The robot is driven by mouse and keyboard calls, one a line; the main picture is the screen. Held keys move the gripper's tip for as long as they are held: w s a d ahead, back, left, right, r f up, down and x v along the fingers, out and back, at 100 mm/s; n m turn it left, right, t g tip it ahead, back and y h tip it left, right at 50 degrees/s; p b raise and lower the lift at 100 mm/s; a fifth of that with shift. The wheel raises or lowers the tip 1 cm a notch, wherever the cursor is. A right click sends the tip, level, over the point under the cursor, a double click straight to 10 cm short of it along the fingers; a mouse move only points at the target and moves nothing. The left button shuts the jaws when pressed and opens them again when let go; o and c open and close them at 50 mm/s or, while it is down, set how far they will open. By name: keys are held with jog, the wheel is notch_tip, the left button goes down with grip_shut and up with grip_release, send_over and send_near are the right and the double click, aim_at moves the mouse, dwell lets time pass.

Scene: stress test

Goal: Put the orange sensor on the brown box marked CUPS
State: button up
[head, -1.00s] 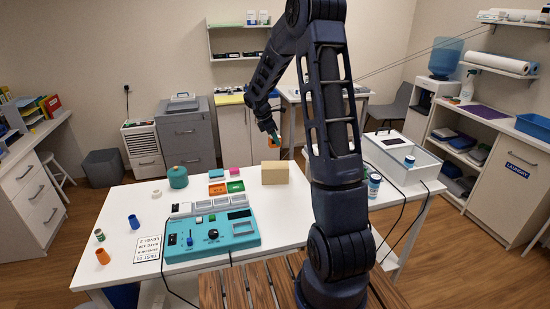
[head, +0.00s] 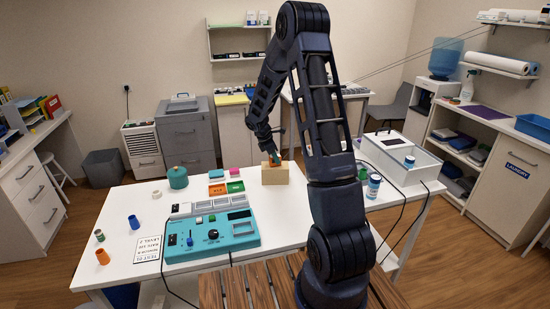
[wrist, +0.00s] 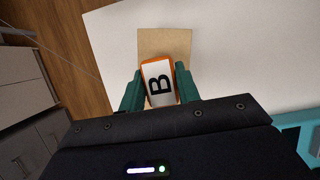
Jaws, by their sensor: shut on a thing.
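The orange sensor (wrist: 170,66), with a white face marked B, is held between the green fingertips of my gripper (wrist: 160,84). The tan-brown box (head: 276,177) stands near the table's far edge; no marking on it can be read. In the head view my gripper (head: 273,157) points down at the box's top, with a bit of orange at its tip. In the wrist view the sensor overlaps the box top (wrist: 164,42), whose far part shows bare. I cannot tell whether the sensor touches the box.
A teal control panel (head: 212,234) lies in front of the box. White tabletop around the box is mostly clear.

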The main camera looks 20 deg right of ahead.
jog(key=shift+f, duration=0.1)
jog(key=o, duration=1)
jog(key=v, duration=1.2)
jog(key=s+d+r+m, duration=0.2)
jog(key=s+r+m, duration=0.2)
jog(key=s+r, duration=0.5)
jog(key=s+r+m+t+y, duration=0.1)
jog(key=s+r+m, duration=0.2)
jog(key=s, duration=0.7)
jog(key=s+r+m+t+y, duration=0.2)
jog(key=s+m, duration=0.4)
jog(key=s, duration=0.4)
jog(key=s+r+m+t+y, duration=0.1)
jog(key=s+r+m, duration=0.2)
jog(key=s, duration=0.7)
jog(key=shift+d+r+m+t, duration=0.3)
jog(key=shift+d+m, duration=0.2)
jog(key=shift+m, duration=0.5)
